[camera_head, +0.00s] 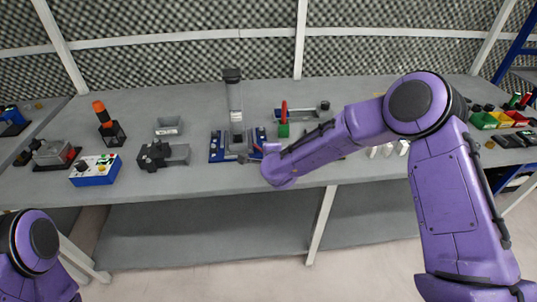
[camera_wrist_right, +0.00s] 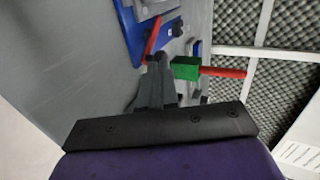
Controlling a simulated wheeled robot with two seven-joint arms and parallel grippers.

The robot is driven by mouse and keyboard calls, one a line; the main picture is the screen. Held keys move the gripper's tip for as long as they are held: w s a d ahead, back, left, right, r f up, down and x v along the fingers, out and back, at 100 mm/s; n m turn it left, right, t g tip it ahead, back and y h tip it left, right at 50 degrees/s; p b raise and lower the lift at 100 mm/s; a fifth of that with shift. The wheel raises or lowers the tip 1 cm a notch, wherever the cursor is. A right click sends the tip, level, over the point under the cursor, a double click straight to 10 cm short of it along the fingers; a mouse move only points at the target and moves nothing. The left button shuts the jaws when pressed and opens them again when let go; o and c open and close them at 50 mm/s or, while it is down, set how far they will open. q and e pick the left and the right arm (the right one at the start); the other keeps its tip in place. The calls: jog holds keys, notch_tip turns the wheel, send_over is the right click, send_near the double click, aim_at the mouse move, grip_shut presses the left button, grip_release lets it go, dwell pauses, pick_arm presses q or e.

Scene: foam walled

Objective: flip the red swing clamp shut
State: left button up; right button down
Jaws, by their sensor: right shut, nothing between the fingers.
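A red arm (camera_wrist_right: 153,38) sits at the edge of a blue plate (camera_wrist_right: 129,38) in the right wrist view; I take it as the swing clamp. In the head view the blue-based fixture (camera_head: 216,153) has a tall grey column (camera_head: 235,97), and the arm shows only as a small red patch beside my wrist. My right gripper (camera_wrist_right: 160,66) is shut and empty, its fingertips close to the red arm's lower end; I cannot tell whether they touch. My left gripper is out of view; only part of that arm shows.
A green block (camera_wrist_right: 187,68) with a red handle (camera_wrist_right: 223,72) stands right beside the right fingers. Coloured bins (camera_head: 484,120) stand far right.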

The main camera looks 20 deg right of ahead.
jog(key=shift+w+d+n+y+b, duration=0.3)
jog(key=shift+d+n+y+b, duration=0.4)
jog(key=shift+n+y, duration=0.45)
jog(key=shift+w+d+n+y+b, duration=0.25)
jog(key=shift+d+n+y+b, duration=0.4)
jog(key=shift+n+y, duration=0.5)
jog(key=shift+w+d, duration=0.1)
jog(key=shift+d, duration=0.1)
jog(key=shift+w+d, duration=0.2)
jog(key=shift+w, duration=0.05)
jog(key=shift+w+d+b, duration=0.1)
jog(key=shift+d+b, duration=0.05)
jog(key=shift+b, duration=0.2)
jog(key=shift+w+a, duration=0.1)
jog(key=shift+a, duration=0.1)
jog(key=shift+w+a, duration=0.3)
jog(key=shift+a, duration=0.2)
